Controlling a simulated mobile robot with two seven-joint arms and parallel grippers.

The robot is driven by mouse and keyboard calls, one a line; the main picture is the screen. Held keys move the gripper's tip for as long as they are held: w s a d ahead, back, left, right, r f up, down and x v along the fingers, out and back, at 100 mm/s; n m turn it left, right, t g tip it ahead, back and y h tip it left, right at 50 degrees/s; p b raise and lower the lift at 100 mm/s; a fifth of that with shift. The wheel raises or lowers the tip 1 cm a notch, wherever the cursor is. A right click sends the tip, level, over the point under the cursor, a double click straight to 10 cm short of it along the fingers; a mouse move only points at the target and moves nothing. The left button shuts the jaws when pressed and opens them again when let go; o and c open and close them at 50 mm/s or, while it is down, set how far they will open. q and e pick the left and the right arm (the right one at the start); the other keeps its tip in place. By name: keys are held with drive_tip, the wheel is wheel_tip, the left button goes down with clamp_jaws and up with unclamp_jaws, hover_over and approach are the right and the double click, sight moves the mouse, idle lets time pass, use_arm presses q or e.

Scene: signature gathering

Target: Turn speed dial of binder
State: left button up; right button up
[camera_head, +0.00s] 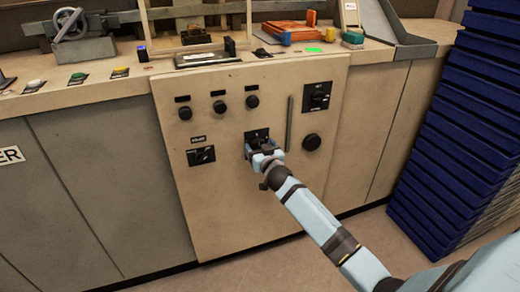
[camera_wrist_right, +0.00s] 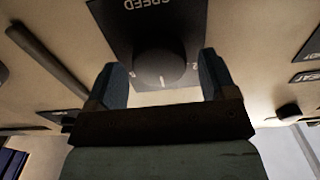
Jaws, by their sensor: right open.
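The binder's front panel (camera_head: 225,215) is a beige face with several black knobs. The speed dial (camera_wrist_right: 160,68) is a round black knob with a white pointer line, on a black plate (camera_wrist_right: 125,18) marked SPEED. My right gripper (camera_head: 265,152) is at this plate (camera_head: 257,134) in the head view and hides most of the dial there. In the right wrist view my right gripper (camera_wrist_right: 165,78) is open, with one finger on each side of the dial. Gaps show between the fingers and the knob. My left gripper is not in view.
A vertical bar (camera_head: 290,122), a black knob (camera_head: 312,142) and a switch plate (camera_head: 317,96) are right of the gripper. A row of small knobs (camera_head: 219,106) is above left. Blue stacked crates (camera_head: 450,150) stand at the right. The floor in front is clear.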

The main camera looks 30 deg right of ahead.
drive_tip(key=c, duration=0.9)
